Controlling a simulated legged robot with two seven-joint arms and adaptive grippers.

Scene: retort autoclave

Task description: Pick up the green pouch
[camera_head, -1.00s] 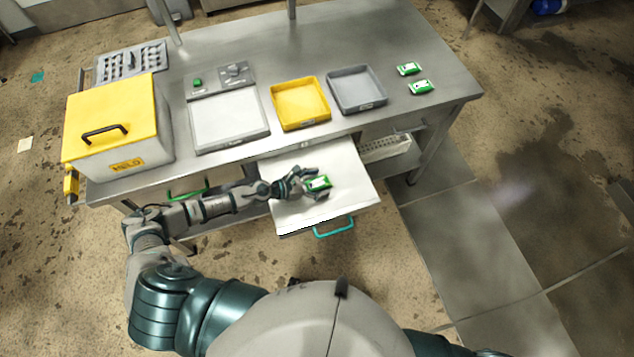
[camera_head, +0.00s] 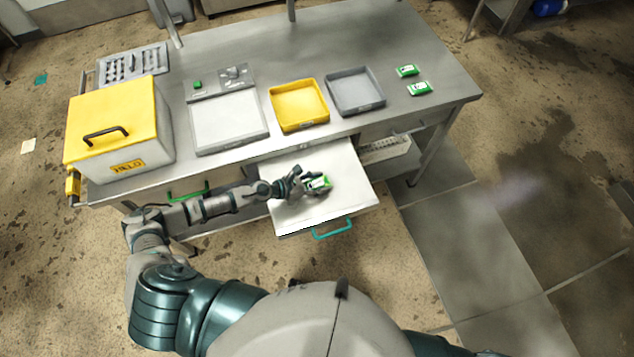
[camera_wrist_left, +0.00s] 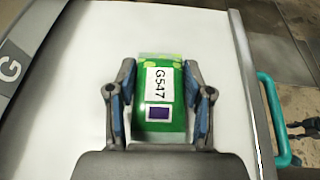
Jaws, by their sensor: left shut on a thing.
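A green pouch (camera_head: 318,183) with a white label is in my left gripper (camera_head: 312,184), over the white open drawer (camera_head: 345,200) at the table's front. In the left wrist view the green pouch (camera_wrist_left: 159,104) shows a label reading G547 and a dark square. The left gripper's fingers (camera_wrist_left: 161,108) are shut on its two sides. I cannot tell whether the pouch touches the drawer surface. Two more green pouches lie at the table's right, a far one (camera_head: 407,71) and a near one (camera_head: 419,88).
A yellow-lidded box marked HELD (camera_head: 112,125) stands at the table's left. The drawer's teal handle (camera_head: 332,229) sticks out in front. The table's back right is clear.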

